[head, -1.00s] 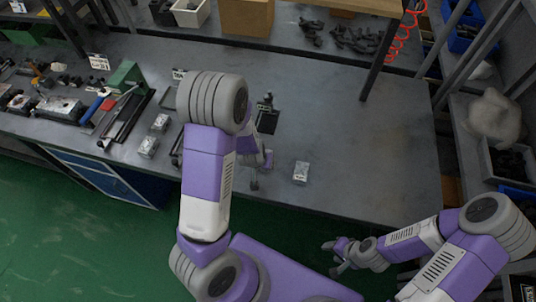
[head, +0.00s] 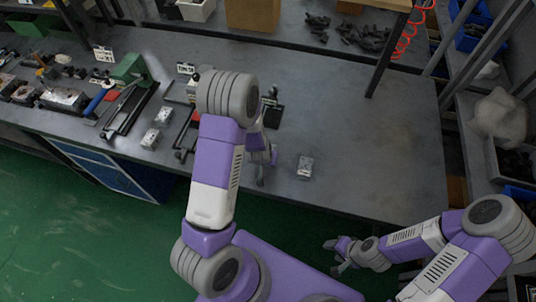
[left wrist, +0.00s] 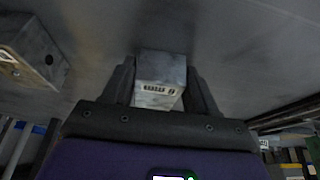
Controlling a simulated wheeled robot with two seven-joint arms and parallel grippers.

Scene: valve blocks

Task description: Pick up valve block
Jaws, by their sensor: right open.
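A grey metal valve block (left wrist: 160,78) sits between the two dark fingers of my left gripper (left wrist: 160,85) in the left wrist view; both fingers lie against its sides. Another grey block (left wrist: 32,55) with a hole is at the left of that view. In the head view my left gripper (head: 264,170) is partly hidden by my arm, low over the bench. A silver block (head: 305,167) stands just right of it, apart. Two more silver blocks (head: 150,138) (head: 163,115) are on the bench at the left. My right gripper (head: 338,256) is open and empty, off the bench's front edge.
The bench (head: 385,150) is clear on its right side. A rack post (head: 388,55) and red coiled hose (head: 402,38) are at the back. Shelves stand at the right.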

